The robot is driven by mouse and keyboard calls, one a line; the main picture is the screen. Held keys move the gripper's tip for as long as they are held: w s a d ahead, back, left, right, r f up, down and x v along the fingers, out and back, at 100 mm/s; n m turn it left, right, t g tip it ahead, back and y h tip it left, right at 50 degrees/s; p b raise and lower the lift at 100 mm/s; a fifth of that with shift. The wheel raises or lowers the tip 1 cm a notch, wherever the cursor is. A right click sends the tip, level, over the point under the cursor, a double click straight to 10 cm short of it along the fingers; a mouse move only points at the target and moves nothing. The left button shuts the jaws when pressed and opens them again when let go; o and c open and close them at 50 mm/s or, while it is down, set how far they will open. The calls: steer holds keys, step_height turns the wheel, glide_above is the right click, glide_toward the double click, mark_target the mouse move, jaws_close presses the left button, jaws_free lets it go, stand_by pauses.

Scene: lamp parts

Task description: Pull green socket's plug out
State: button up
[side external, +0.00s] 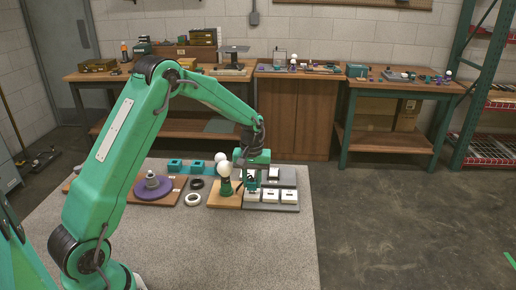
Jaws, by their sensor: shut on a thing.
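The green socket (226,188) stands upright on a wooden base (222,203) in the side external view, with a white round bulb (224,169) on top. A short dark cord (239,187) runs from it toward my gripper. My gripper (251,186) points down just right of the socket, shut on the green socket's plug, which is mostly hidden between the fingers. Below it is a grey outlet board (284,207) with several white outlets (289,196). I cannot tell whether the plug is seated in an outlet or just above it.
Left of the socket lie a dark ring (197,184), a white ring (193,199) and a purple disc (151,188) with a grey part on it. Teal blocks (175,165) and another white bulb (220,157) are behind. The front of the table (225,250) is clear.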

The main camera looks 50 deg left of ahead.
mark_target(252, 179)
steer(key=shift+r, duration=0.1)
steer(key=shift+r, duration=0.7)
steer(key=shift+r, duration=0.15)
steer(key=shift+r, duration=1.85)
